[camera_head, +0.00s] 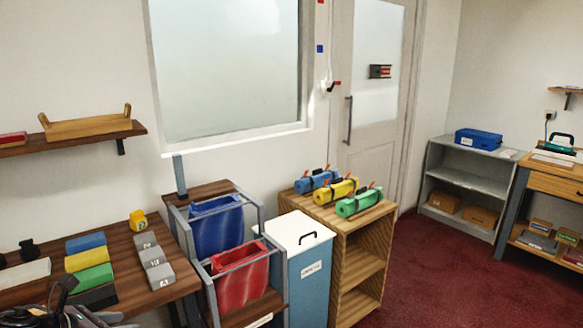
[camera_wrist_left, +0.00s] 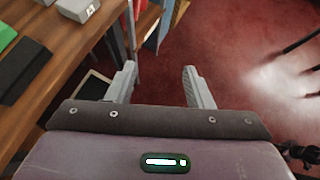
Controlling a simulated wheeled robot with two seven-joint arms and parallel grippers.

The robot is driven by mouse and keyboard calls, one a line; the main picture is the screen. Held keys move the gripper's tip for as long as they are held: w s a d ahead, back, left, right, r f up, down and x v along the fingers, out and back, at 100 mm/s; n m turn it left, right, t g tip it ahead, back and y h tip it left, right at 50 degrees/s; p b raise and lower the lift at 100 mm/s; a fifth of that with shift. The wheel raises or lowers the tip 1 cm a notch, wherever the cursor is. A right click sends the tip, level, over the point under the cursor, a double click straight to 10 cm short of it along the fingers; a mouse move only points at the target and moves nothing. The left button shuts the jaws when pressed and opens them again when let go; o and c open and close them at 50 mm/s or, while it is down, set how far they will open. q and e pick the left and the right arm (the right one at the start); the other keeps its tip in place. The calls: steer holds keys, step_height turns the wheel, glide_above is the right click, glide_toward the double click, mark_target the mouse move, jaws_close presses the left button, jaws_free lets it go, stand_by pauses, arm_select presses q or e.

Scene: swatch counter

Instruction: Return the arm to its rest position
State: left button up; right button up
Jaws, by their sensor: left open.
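My left gripper (camera_wrist_left: 160,82) shows in the left wrist view with its two grey fingers spread apart and nothing between them. It is beside the front edge of the wooden counter (camera_wrist_left: 75,70), over the red floor. In the head view, dark and grey parts of my arm show at the bottom left corner, in front of the counter (camera_head: 190,281); the fingers cannot be made out there. My right gripper is not recognisable in either view.
Red floor (camera_head: 440,275) is clear at right.

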arm_select(q)
steer(key=w+a+f+n+t+y, duration=0.2)
steer(key=w+a+f+n+y, duration=0.1)
steer(key=a+f+n, duration=0.9)
steer(key=s+a+f+n+g+y, duration=0.1)
steer(key=s+f+n, duration=0.25)
steer(key=f, duration=0.45)
steer(key=s+f+n+y, duration=0.1)
steer(key=s+f+n, duration=0.2)
steer(key=f+n, duration=0.3)
steer(key=s+a+f+n+g+y, duration=0.1)
steer(key=s+f+n, duration=0.25)
steer(key=f, duration=0.55)
steer(key=s+d+f+n+g, duration=0.2)
steer(key=s+d+f+n, duration=0.25)
steer(key=s+f, duration=0.4)
steer(key=s+d+f+n+g, duration=0.25)
steer(key=s+d+f, duration=0.25)
steer(key=s+f, duration=0.35)
steer(key=s+d+f+n+g, duration=0.2)
steer(key=s+d+f+n, duration=0.1)
steer(key=s+d, duration=0.5)
steer(key=s+d+f+n+g, duration=0.2)
steer(key=s+d+f+n, duration=0.2)
steer(key=s+d, duration=0.4)
steer(key=shift+s+f+h, duration=0.3)
steer(key=shift+s+f, duration=0.05)
steer(key=shift+s, duration=0.75)
